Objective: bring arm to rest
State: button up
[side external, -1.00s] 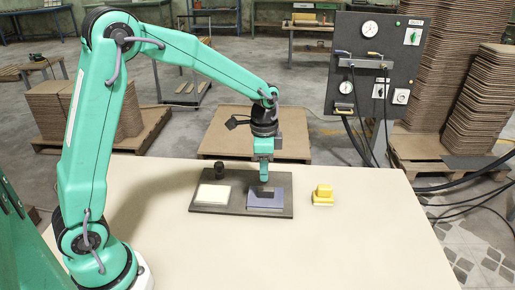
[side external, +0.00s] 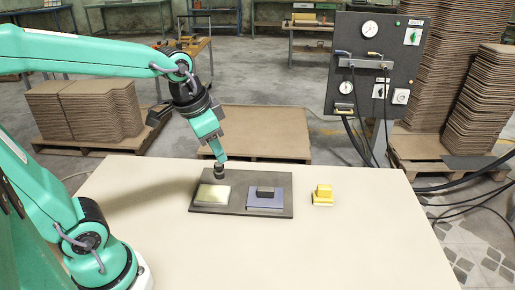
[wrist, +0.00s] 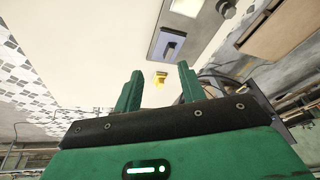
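My gripper (side external: 221,157) hangs tilted above the back left of a dark board (side external: 243,210) on the table. In the side view its tip appears just above a small black knob (side external: 219,173); I cannot tell the gap in depth. In the wrist view the two green fingers (wrist: 158,72) stand apart with nothing held between them. The board carries a cream pad (side external: 213,195) on the left and a blue-violet pad (side external: 258,203) on the right. A dark block (side external: 265,190) sits on the blue-violet pad.
A yellow block (side external: 323,194) stands on the cream table (side external: 350,250), right of the board. The table front is clear. A dark gauge panel (side external: 376,65) and stacked brown boards (side external: 490,100) stand behind at right. A flat brown board on a pallet (side external: 265,130) lies behind the table.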

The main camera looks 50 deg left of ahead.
jog(key=s+n+t, duration=0.1)
jog(key=s+n, duration=0.2)
jog(key=s, duration=0.4)
jog(key=shift+s+r+t, duration=0.2)
jog(key=shift+r+t, duration=0.1)
jog(key=shift+t, duration=0.1)
dwell(1.7)
